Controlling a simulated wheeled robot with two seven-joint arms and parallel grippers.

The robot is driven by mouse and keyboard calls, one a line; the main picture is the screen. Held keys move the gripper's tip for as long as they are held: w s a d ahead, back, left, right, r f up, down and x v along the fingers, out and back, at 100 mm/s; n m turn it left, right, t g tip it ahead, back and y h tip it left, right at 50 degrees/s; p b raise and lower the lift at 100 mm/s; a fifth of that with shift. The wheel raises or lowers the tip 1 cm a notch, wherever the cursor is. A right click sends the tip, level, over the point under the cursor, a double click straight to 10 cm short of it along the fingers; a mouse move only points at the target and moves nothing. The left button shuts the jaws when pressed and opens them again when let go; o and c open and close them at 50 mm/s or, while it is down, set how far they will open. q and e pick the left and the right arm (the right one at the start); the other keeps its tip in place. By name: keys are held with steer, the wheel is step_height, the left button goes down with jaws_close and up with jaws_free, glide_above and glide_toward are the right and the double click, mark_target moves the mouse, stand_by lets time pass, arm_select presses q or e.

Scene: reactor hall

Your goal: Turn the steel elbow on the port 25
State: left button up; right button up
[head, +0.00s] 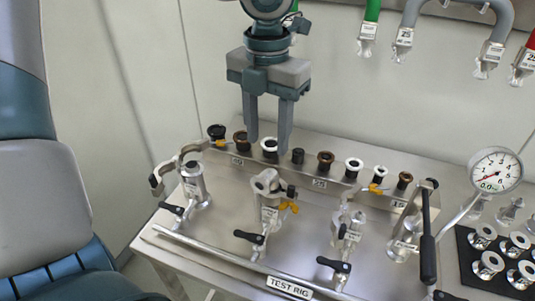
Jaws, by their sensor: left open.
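My left gripper (268,145) points down with its two fingers apart and nothing between them. It hangs in front of the back row of the steel test rig (205,245), above the middle fitting in the picture. That fitting is a steel elbow (266,183) with a round open mouth, standing on a port with a yellow clip and a black-handled valve. A small plate reading 25 (320,183) is on the back rail, right of this elbow. The tag on the elbow's port is too small to read. My right gripper is not in view.
Seals and rings (325,160) line the back rail. A left fitting (193,180) and a right fitting (345,228) flank the elbow. A black-handled lever (428,240) and a pressure gauge (494,170) stand at right. Hoses (404,38) hang at the upper right.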

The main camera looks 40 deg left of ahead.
mark_target(268, 172)
arm_select(q)
steer(key=shift+f+b, duration=0.65)
steer(key=shift+f, duration=1.05)
steer(key=shift+f+b, duration=0.45)
steer(key=shift+f, duration=0.9)
steer(key=shift+f+b, duration=0.6)
steer(key=shift+b, duration=0.3)
steer(key=shift+f+b, duration=0.4)
steer(key=shift+b, duration=0.15)
steer(key=shift+f+b, duration=0.35)
steer(key=shift+b, duration=0.1)
steer(key=shift+f+b, duration=0.7)
steer(key=shift+b, duration=0.2)
steer(key=shift+f+b, duration=0.3)
steer(key=shift+b, duration=0.15)
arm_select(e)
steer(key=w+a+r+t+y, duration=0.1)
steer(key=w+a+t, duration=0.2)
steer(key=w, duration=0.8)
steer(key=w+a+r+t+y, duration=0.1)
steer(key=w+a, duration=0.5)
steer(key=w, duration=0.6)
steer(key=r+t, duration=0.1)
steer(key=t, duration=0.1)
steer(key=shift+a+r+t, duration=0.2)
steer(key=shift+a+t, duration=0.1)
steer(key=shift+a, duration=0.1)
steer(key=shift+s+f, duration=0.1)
